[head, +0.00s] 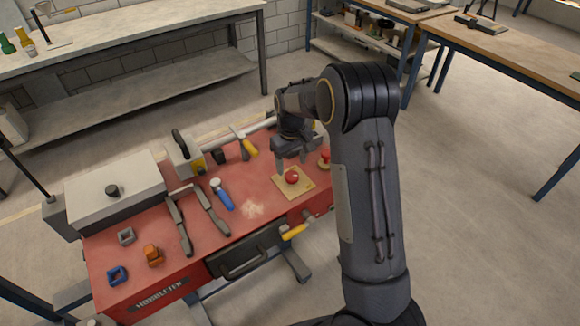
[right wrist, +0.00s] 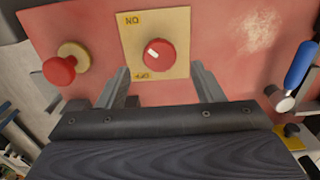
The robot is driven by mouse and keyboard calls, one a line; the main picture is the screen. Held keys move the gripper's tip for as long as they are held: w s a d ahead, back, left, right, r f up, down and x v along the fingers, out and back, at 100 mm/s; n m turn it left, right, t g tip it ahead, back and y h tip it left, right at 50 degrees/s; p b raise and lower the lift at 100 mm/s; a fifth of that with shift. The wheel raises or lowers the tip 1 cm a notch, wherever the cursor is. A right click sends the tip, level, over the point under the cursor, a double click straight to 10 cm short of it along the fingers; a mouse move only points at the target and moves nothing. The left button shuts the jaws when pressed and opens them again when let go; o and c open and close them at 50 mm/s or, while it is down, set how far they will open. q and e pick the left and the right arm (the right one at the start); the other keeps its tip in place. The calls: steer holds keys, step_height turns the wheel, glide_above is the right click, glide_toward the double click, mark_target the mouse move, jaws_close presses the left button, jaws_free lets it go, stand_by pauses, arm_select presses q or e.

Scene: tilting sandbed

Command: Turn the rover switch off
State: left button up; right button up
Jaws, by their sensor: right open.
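The rover switch is a round red knob (head: 292,175) on a square yellow plate (head: 299,189), at the right part of the red bench top. In the right wrist view the knob (right wrist: 159,60) has a white mark on its left part, tilted toward the upper left. The plate (right wrist: 180,20) carries upside-down lettering, ON at its upper left and OFF at its lower left. My right gripper (head: 292,163) is open and empty, pointing down over the switch. Its fingers (right wrist: 158,75) stand either side of the plate's near part. My left gripper is not in view.
Beside the switch is a second red knob on a yellow base (right wrist: 66,64). A blue-handled tool (head: 222,195), dark tools (head: 210,208), a grey box (head: 115,190) and small orange and blue blocks (head: 117,275) lie leftward. A yellow-handled lever (head: 294,231) is on the front.

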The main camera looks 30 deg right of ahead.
mark_target(292, 175)
steer(key=shift+f+p, duration=0.3)
steer(key=shift+f, duration=2.05)
steer(key=shift+c, duration=0.4)
steer(key=c, duration=0.9)
